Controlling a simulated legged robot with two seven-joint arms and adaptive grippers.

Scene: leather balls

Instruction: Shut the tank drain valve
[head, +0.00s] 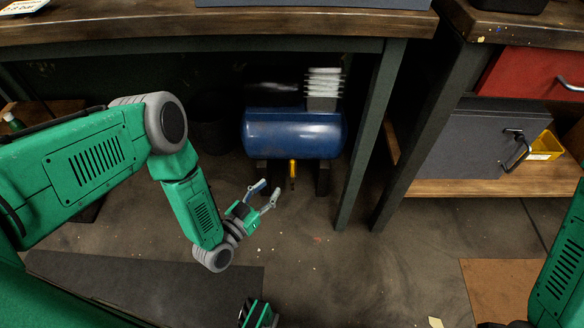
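The blue tank (300,133) of a compressor sits under the workbench, lying sideways on dark feet. A small yellow valve handle (292,168) hangs below the middle of the tank, pointing down. My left gripper (271,188) is in front of the tank, a little left of the valve handle and lower in the picture. Its two fingers are spread, with nothing between them, and appear apart from the handle. My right arm (565,265) shows at the right edge; I cannot see its gripper.
The workbench top (200,25) spans above the tank. Its dark green leg (370,135) stands right of the tank. A dark bin (210,125) stands to the left. A dark mat (150,280) lies on the floor. A grey cabinet (475,145) is at right.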

